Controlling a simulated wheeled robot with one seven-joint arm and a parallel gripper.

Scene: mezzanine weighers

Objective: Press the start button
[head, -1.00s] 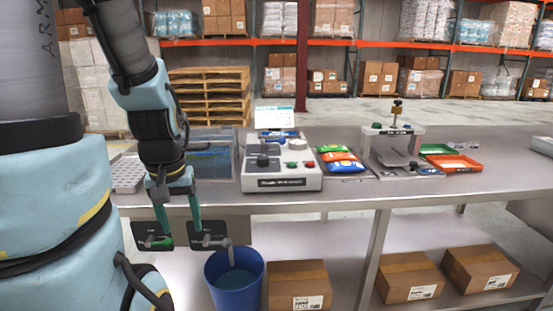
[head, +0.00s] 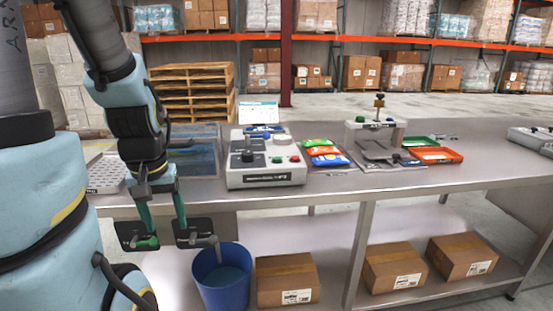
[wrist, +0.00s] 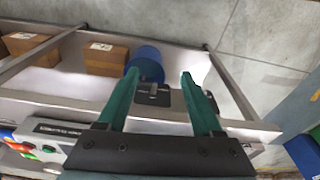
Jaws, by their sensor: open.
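A light grey machine (head: 265,180) with a black label strip stands on the metal bench. Which button is marked start cannot be read. My gripper (head: 167,230) hangs in front of the bench edge, left of and lower than the machine. Its green fingers are apart, with nothing between them, and well away from the buttons.
Black plates (head: 193,240) show at the fingertips, near the bench front. A blue bin (head: 222,292) stands below.

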